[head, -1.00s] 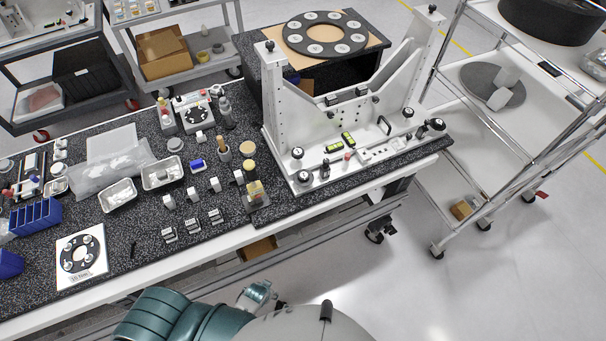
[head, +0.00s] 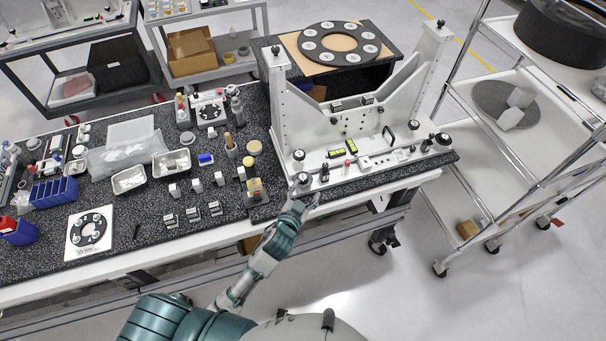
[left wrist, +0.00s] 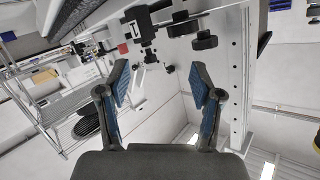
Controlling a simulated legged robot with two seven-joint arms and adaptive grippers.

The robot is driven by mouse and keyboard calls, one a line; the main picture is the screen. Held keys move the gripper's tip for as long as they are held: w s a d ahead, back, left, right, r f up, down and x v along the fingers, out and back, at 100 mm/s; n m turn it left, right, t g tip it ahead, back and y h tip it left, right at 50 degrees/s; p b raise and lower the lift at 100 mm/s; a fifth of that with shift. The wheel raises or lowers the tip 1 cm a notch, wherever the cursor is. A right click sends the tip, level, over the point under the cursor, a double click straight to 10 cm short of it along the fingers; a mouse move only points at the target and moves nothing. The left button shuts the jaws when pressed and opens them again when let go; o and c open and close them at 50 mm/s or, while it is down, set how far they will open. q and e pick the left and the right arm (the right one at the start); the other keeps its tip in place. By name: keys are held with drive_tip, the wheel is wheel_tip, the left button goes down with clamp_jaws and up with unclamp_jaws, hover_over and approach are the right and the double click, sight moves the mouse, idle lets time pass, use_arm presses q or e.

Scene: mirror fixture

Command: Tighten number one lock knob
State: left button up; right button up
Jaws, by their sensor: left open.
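The pale mirror fixture (head: 330,120) stands on the bench, with two uprights and a low front base. Black lock knobs sit on it: one at the front left corner (head: 303,178), one just behind it (head: 299,155), and two at the right end (head: 414,125) (head: 442,140). My left gripper (head: 302,194) is at the front left corner, just in front of the nearest knob; contact cannot be told. In the left wrist view the gripper (left wrist: 159,72) is open and empty, with dark knobs (left wrist: 205,40) beyond its fingertips. My right gripper is not seen.
The dark speckled bench (head: 150,228) holds trays, small blocks and a blue bin (head: 53,191) on the left. A wire-frame cart (head: 505,160) stands at the right.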

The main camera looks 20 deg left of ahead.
use_arm(q)
drive_tip(key=w+d+r+m+t+h, duration=0.45)
drive_tip(key=d+r+m+h, duration=0.25)
drive_tip(key=d+r, duration=0.5)
drive_tip(key=s+d+r+m+g+h, duration=0.3)
drive_tip(key=d+r+m+g+h, duration=0.55)
drive_tip(key=m+h, duration=0.45)
drive_tip(key=m+g+y, duration=1)
drive_tip(key=g+y, duration=0.1)
drive_tip(key=y, duration=1.1)
hover_over(303, 176)
wheel_tip(303, 176, down, 6)
drive_tip(key=shift+h, duration=0.3)
wheel_tip(303, 176, down, 15)
drive_tip(key=p, duration=0.3)
drive_tip(key=shift+f, duration=0.55)
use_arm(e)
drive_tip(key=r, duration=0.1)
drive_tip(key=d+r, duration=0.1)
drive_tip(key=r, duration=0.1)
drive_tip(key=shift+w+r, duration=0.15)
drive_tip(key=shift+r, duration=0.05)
